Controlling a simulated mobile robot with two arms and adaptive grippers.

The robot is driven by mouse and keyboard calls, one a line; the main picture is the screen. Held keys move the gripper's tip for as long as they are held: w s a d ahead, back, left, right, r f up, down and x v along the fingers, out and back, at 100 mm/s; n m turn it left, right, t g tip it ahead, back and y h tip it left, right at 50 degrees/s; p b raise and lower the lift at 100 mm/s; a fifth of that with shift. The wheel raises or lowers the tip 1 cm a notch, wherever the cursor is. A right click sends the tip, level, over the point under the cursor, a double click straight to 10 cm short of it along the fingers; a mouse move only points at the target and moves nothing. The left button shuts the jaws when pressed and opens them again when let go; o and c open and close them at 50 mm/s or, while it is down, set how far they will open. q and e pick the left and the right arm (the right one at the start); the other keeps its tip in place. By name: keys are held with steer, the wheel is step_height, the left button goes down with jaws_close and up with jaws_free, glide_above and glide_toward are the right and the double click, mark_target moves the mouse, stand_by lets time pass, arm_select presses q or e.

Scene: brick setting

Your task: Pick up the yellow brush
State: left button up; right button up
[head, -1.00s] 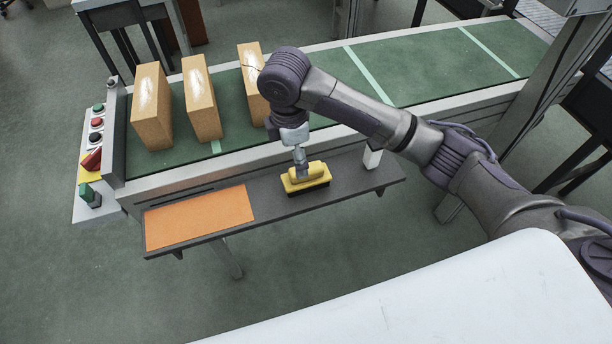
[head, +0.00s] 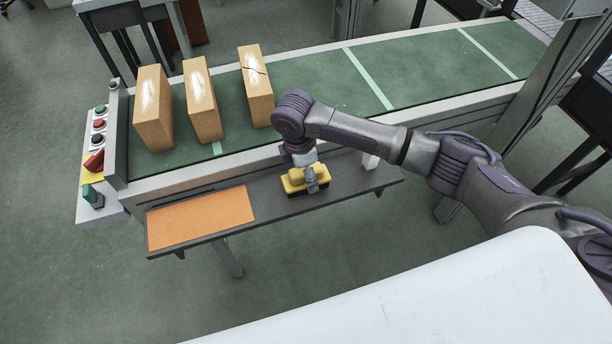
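The yellow brush (head: 293,182) with dark bristles stands on the dark shelf (head: 350,171) along the front of the conveyor. My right arm comes in from the right, and its gripper (head: 312,184) is down at the brush, over the right part of its top. The fingers overlap the brush handle, but whether they are closed on it cannot be told. The brush appears to rest on the shelf. My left gripper is not in view.
Several bricks stand on the green conveyor belt (head: 330,90), including a cracked brick (head: 256,88). An orange mat (head: 200,219) lies on the shelf's left part. A control panel (head: 92,165) is at the conveyor's left end. A small white object (head: 370,160) stands right of the brush.

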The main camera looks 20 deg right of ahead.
steer(key=shift+d+f, duration=0.15)
steer(key=shift+f, duration=0.95)
steer(key=c, duration=1.4)
steer(key=shift+w+r, duration=0.1)
steer(key=shift+r, duration=0.1)
steer(key=shift+r, duration=0.3)
steer(key=r, duration=0.2)
steer(key=s+r, duration=0.1)
steer(key=shift+s+d+r+b, duration=0.1)
steer(key=shift+d+r+b, duration=0.15)
steer(key=shift+r+b, duration=0.15)
steer(key=s+d+r, duration=0.1)
steer(key=s+r, duration=0.1)
steer(key=s, duration=0.1)
steer(key=s+d+r, duration=0.1)
steer(key=s+r, duration=0.1)
steer(key=s, duration=0.1)
steer(key=s+d+r, duration=0.2)
steer(key=s, duration=0.1)
steer(key=shift+s+r, duration=0.15)
steer(key=shift+s, duration=0.2)
